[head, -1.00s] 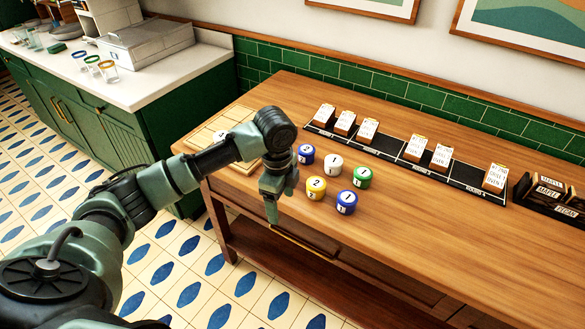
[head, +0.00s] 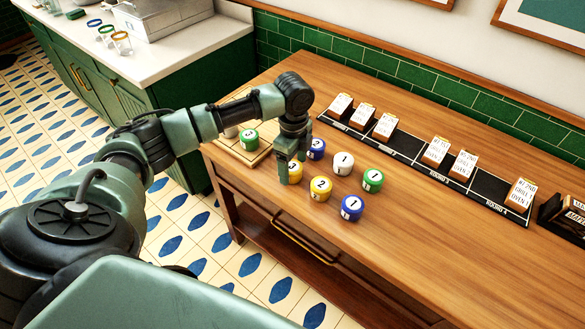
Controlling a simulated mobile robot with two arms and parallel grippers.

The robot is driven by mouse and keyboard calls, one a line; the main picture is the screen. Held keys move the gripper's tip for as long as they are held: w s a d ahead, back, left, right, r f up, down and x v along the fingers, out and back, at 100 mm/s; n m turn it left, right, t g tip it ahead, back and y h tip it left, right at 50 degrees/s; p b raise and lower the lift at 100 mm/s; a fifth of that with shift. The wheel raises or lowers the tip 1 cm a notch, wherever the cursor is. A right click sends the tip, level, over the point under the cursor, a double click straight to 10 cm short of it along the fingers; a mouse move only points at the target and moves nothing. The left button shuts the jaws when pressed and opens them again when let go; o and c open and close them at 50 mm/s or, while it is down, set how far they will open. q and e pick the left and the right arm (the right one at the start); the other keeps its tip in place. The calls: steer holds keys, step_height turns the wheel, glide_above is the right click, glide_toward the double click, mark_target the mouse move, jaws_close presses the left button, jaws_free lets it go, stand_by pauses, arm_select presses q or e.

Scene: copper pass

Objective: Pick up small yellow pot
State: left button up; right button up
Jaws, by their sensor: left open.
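One yellow pot (head: 297,172) stands on the wooden table near its front edge, partly hidden behind my left gripper. A second yellow pot (head: 320,190), marked 2, stands just to its right and is fully visible. My left gripper (head: 288,174) is open and points down at the partly hidden yellow pot. One finger shows in front of that pot's left side; I cannot tell whether it touches. The other finger is hard to make out. My right gripper is not in view.
Close by stand a blue pot (head: 316,149), a white pot (head: 343,164), a green pot (head: 372,181) and another blue pot (head: 351,208). Another green pot (head: 249,140) is on a wooden board (head: 254,158). A black card rail (head: 405,158) runs behind. The table's right front is clear.

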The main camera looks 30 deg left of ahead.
arm_select(q)
step_height(320, 180, down, 2)
steer(key=shift+w+f, duration=0.1)
steer(key=shift+f, duration=0.25)
steer(key=c, duration=1.6)
steer(key=shift+r, duration=0.1)
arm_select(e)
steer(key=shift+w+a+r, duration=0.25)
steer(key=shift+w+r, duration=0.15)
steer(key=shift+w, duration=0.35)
arm_select(q)
steer(key=shift+r, duration=0.1)
